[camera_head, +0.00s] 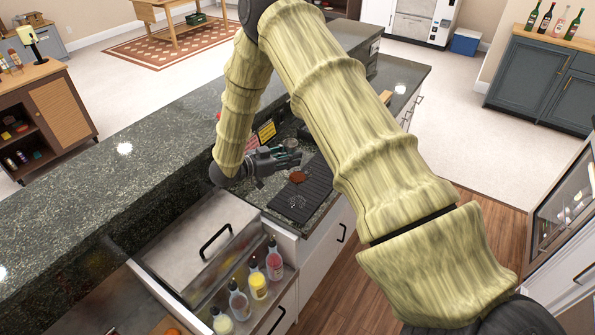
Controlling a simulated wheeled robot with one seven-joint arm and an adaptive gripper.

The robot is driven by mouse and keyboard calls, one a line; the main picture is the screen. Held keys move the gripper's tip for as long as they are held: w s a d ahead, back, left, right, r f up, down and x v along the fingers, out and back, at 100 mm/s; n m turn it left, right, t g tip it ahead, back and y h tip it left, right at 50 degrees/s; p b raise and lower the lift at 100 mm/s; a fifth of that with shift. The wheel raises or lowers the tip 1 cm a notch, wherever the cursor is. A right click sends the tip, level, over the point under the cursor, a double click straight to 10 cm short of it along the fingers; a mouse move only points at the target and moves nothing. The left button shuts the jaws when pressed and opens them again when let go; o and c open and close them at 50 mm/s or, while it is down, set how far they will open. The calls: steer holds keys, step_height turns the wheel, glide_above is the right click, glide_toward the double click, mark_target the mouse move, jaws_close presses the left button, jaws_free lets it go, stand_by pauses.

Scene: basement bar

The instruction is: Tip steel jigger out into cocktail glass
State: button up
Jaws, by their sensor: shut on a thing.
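My gripper (284,158) reaches in from the left over the lower dark counter, beside the black ribbed mat. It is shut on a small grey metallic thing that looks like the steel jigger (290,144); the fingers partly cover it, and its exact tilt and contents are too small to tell. A small clear glass, likely the cocktail glass (297,201), stands on the near part of the black mat (318,180), below and slightly right of my gripper. The gripper is apart from the glass. What the glass holds cannot be made out.
A reddish-brown round thing (297,177) lies between gripper and glass. Red and yellow cards (266,131) stand behind the gripper. A raised granite ledge (120,195) runs along the left. Several squeeze bottles (258,284) fill a near rack beside a steel lid (200,240).

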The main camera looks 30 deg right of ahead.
mark_target(290, 142)
steer(key=shift+r, duration=2.95)
